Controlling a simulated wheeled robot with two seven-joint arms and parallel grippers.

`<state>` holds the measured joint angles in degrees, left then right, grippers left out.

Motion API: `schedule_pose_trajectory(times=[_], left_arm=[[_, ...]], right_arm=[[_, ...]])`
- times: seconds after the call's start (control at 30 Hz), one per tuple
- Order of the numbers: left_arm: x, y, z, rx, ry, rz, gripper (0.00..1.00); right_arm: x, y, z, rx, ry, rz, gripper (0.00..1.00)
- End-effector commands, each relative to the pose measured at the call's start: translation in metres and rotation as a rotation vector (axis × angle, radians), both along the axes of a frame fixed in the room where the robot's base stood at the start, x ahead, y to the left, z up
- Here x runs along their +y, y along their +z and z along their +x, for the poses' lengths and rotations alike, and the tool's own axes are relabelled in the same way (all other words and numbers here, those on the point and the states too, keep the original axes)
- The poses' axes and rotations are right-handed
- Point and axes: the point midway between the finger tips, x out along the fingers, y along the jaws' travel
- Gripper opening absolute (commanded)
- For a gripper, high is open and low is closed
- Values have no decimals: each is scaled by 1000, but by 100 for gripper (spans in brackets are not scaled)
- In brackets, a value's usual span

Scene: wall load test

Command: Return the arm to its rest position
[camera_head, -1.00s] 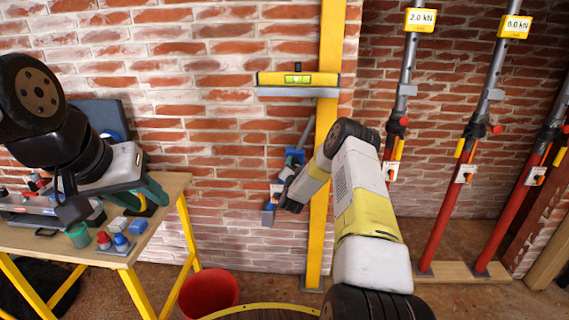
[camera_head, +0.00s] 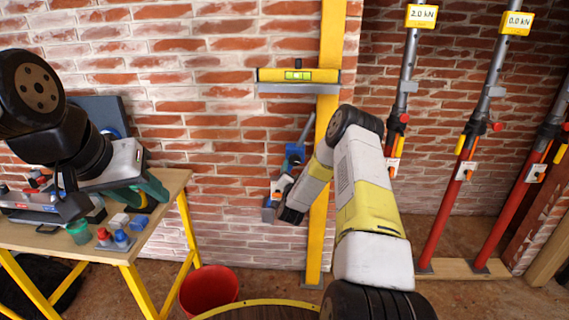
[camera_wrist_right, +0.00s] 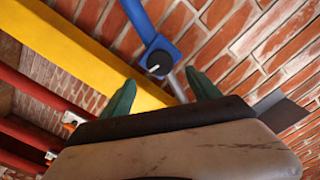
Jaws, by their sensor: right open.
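My right arm (camera_head: 365,200) reaches up from the lower right, bends at a dark elbow and runs down-left in front of the yellow post. In the right wrist view my right gripper (camera_wrist_right: 161,92) is open, with two green fingers apart and nothing between them. A blue fitting (camera_wrist_right: 160,58) with a dark knob and a grey rod lies beyond the fingertips. This blue fitting also shows in the head view (camera_head: 294,155), partly behind my forearm. My left gripper (camera_head: 120,180) hangs over the workbench at left; its finger opening is unclear.
A red bucket (camera_head: 208,289) stands on the floor. A yellow level (camera_head: 298,76) is on the brick wall by the yellow post (camera_head: 314,240). Red props with load displays (camera_head: 421,15) stand at right.

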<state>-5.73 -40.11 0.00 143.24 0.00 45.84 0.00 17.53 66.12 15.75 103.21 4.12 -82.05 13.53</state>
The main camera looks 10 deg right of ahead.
Motion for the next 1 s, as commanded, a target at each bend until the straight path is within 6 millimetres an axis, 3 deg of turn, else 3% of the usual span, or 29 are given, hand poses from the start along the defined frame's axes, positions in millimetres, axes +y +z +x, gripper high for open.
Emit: schedule_pose_trajectory(times=[0.37,0.5,0.57,0.77,0.87,1.0], left_arm=[[0,0,0,0,0,0,36],[0,0,0,0,0,0,36],[0,0,0,0,0,0,36],[0,0,0,0,0,0,36],[0,0,0,0,0,0,36],[0,0,0,0,0,0,36]], right_arm=[[2,1,-7,-1,-1,0,71],[5,13,-3,11,20,-7,71],[10,28,1,27,48,-17,71],[40,107,3,152,199,-84,71],[54,147,-10,228,272,-125,71],[71,195,-44,340,360,-183,71]])
